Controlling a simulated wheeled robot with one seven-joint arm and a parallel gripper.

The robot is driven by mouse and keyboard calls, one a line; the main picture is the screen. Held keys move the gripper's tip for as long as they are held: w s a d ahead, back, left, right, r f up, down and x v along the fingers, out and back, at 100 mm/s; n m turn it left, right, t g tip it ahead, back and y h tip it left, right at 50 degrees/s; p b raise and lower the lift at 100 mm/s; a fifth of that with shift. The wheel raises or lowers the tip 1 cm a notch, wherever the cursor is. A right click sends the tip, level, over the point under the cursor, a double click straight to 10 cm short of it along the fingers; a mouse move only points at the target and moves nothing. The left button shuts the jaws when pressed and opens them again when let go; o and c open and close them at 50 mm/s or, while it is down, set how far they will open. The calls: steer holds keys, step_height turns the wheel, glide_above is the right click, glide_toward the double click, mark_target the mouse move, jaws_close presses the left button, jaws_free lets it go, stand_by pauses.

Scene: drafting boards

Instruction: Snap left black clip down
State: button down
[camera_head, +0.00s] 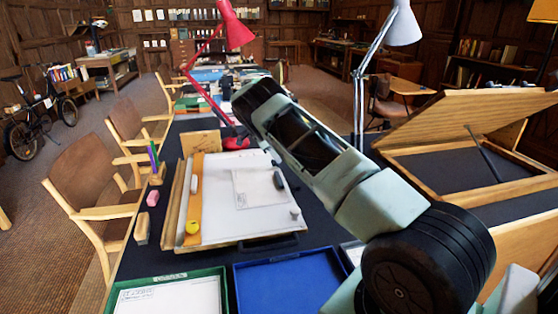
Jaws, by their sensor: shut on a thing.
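A drawing board (225,235) lies on the dark table left of my arm, with a white sheet and a smaller paper (255,188) on it. A small dark piece (278,180) sits at the right of the smaller paper, close beside my arm; I cannot tell whether it is a clip or whether it is raised. A black handle-like part (268,243) shows at the board's front edge. No left black clip can be made out clearly. My arm crosses the view from lower right to upper middle, and its far end hides what lies behind it. My gripper cannot be seen.
A yellow-orange strip (195,200) with a yellow disc (192,227) and a pale block lies along the board's left. A green tray (120,285) and blue tray (240,290) stand in front. Red (235,30) and white lamps (403,25) rise behind. A tilted wooden board stands right.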

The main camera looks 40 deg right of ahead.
steer(key=h+b, duration=0.1)
steer(key=b, duration=0.1)
steer(key=a+f+g+h+b, duration=0.1)
steer(key=w+g+h+b, duration=0.1)
steer(key=b, duration=0.1)
steer(key=shift+a+f+b, duration=0.2)
steer(key=shift+f+b, duration=0.15)
steer(key=shift+w+a+g+h+b, duration=0.15)
steer(key=shift+g+h+b, duration=0.25)
steer(key=shift+h+b, duration=0.65)
steer(key=shift+a+b, duration=0.1)
steer(key=shift+b, duration=0.2)
steer(key=shift+r, duration=0.1)
steer(key=c, duration=1.4)
jaws_free()
steer(key=shift+o, duration=0.2)
